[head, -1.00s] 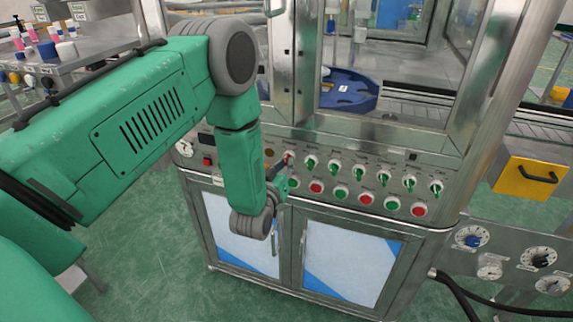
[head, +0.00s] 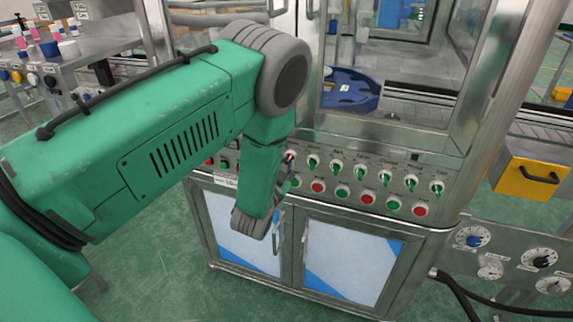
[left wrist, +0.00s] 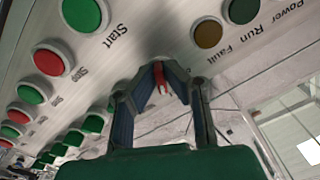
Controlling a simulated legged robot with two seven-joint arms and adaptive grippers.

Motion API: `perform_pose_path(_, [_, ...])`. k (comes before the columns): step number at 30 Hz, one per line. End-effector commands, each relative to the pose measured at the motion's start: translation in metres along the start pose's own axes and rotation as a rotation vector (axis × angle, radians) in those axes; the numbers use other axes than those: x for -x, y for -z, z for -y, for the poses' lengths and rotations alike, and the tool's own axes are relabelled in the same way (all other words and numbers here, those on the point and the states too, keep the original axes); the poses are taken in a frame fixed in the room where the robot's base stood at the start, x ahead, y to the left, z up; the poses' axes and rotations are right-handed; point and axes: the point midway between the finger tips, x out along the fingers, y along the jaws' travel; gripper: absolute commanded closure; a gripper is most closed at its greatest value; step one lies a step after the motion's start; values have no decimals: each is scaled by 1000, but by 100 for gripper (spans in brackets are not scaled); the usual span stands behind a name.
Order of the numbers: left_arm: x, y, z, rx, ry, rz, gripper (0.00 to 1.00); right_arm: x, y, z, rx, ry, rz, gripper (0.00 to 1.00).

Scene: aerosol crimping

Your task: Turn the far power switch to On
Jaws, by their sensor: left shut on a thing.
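The red power switch (head: 289,155) is at the left end of the upper row of switches on the steel control panel. Its label cannot be read. In the head view my left gripper (head: 291,168) is at this switch, mostly hidden behind my green wrist. In the left wrist view the red switch handle (left wrist: 160,76) sits between the two fingertips of the left gripper (left wrist: 161,86), which is shut on it. The exact position of the switch cannot be told. My right gripper is not in view.
Green-handled switches (head: 361,171) continue the row to the right, with red and green push buttons (head: 367,198) close below. Steel cabinet doors (head: 350,262) are under the panel.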

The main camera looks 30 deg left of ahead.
Motion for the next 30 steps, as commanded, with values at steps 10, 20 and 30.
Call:
perform_pose_path(10, [-4,6,2,-46,5,-15,100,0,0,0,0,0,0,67])
perform_pose_path(20, [-4,6,2,-46,5,-16,77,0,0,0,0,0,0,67])
perform_pose_path(30, [-1,2,0,-45,1,-5,72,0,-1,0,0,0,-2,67])
